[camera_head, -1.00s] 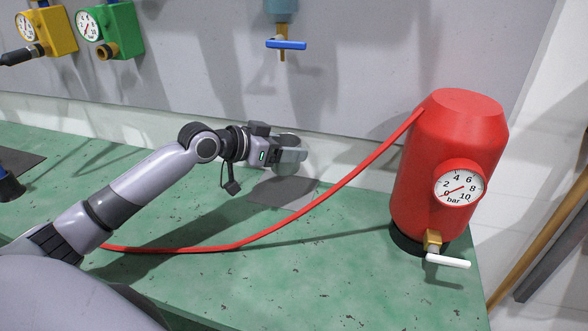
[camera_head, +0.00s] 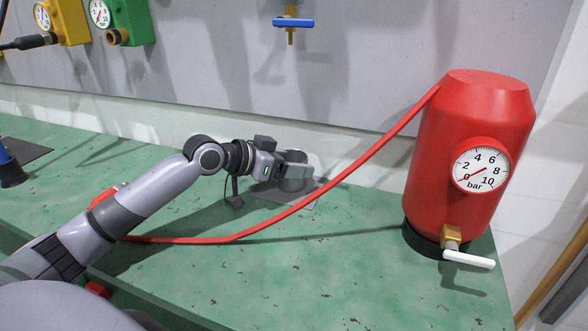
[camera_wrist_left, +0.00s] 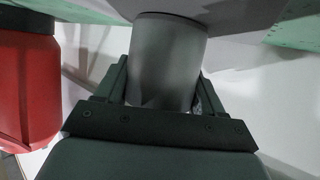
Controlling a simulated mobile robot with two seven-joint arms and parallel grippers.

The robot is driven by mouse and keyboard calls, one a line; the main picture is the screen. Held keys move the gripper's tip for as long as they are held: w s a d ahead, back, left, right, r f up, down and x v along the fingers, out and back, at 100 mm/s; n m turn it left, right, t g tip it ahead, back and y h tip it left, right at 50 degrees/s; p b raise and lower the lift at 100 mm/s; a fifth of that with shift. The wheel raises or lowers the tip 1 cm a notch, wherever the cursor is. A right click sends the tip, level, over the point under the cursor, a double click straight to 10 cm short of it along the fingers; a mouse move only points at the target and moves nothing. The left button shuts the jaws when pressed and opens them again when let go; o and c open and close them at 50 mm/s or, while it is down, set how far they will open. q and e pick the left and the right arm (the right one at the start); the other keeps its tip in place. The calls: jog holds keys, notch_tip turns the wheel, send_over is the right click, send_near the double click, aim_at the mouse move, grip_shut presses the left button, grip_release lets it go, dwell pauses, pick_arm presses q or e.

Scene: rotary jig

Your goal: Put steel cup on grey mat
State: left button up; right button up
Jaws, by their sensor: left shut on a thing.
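The steel cup (camera_head: 294,184) is at the far side of the bench, over the grey mat (camera_head: 302,201). My left gripper (camera_head: 290,170) is shut on the cup, partly hiding it in the head view. In the left wrist view the cup (camera_wrist_left: 167,62) sits between the two fingers, with its far end close to a dark grey surface. I cannot tell whether its base touches the mat. My right gripper is out of view.
A red tank (camera_head: 462,135) with a gauge and white valve handle stands at right. A red hose (camera_head: 345,178) runs from it across the bench, passing close in front of the mat. A blue-handled tap (camera_head: 293,22) hangs on the wall above. The front bench (camera_head: 300,270) is clear.

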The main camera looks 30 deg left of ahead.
pick_arm(q)
jog(key=shift+s+r, duration=0.1)
jog(key=o, duration=0.8)
jog(key=shift+f, duration=0.2)
jog(key=shift+r, duration=0.15)
jog(key=shift+s+a, duration=0.1)
jog(key=shift+a, duration=0.05)
jog(key=v, duration=0.7)
jog(key=shift+s+a+b, duration=0.1)
jog(key=shift+s+b, duration=0.05)
jog(key=shift+b, duration=0.25)
jog(key=shift+v, duration=2.2)
jog(key=shift+r, duration=0.15)
